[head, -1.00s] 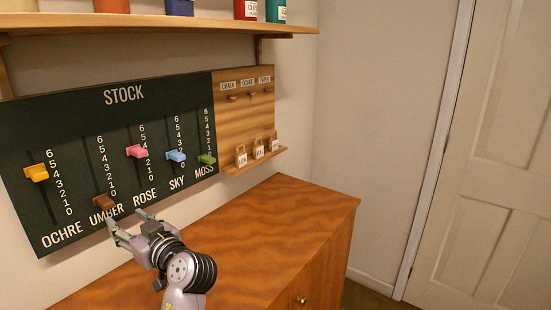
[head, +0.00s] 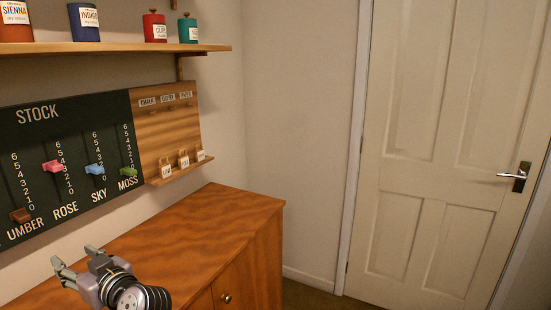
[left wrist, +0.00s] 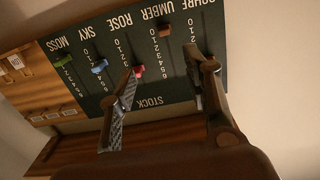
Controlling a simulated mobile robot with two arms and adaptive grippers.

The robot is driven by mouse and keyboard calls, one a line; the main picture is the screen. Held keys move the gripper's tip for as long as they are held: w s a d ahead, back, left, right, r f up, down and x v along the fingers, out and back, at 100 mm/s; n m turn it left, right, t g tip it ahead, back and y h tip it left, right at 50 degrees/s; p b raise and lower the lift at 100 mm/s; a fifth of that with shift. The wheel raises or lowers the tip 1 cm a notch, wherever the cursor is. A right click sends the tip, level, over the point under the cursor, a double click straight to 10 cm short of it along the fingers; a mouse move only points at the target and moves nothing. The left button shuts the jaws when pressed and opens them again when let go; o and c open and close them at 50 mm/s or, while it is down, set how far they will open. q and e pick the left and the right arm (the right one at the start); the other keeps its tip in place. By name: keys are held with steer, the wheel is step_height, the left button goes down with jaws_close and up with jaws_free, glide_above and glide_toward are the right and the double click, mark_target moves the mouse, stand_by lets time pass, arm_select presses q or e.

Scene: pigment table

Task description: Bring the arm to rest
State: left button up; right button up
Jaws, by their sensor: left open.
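My left gripper (head: 78,264) is open and empty in the head view, above the wooden cabinet top and below the stock board (head: 80,150). In the left wrist view its two fingers (left wrist: 158,92) stand apart with nothing between them, and the board shows upside down behind them. The umber slider (head: 20,215) is low on its scale near 0. The rose slider (head: 53,166), sky slider (head: 95,169) and moss slider (head: 128,171) sit at differing heights on theirs. The ochre slider is outside the head view. My right gripper is not in view.
The wooden cabinet (head: 190,235) stands under the board, its top clear to the right. A shelf (head: 120,48) above holds several coloured canisters. A small wooden panel (head: 168,130) has hooks and a ledge with tags. A closed white door (head: 430,150) is at right.

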arm_select(q)
steer(key=s+d+f+m+h, duration=0.3)
steer(key=s+f+m+h, duration=0.1)
steer(key=f, duration=0.6)
steer(key=s+d+f+m+h, duration=0.3)
steer(key=s+f+h, duration=0.15)
steer(key=f, duration=0.55)
steer(key=s+d+f+m+g+h, duration=0.3)
steer(key=s+d+f+m+h, duration=0.15)
steer(key=s+d, duration=0.4)
steer(key=s+d+f+m+g+h, duration=0.25)
steer(key=s+d+f, duration=0.25)
steer(key=s, duration=0.6)
step_height(320, 180, down, 26)
steer(key=s+a+f+g, duration=0.1)
steer(key=s+f, duration=0.7)
steer(key=s, duration=0.1)
steer(key=s+a+f+g, duration=0.1)
steer(key=s+a+f, duration=0.1)
steer(key=s+f, duration=0.6)
steer(key=shift+s+a+f, duration=0.25)
steer(key=shift+s, duration=0.1)
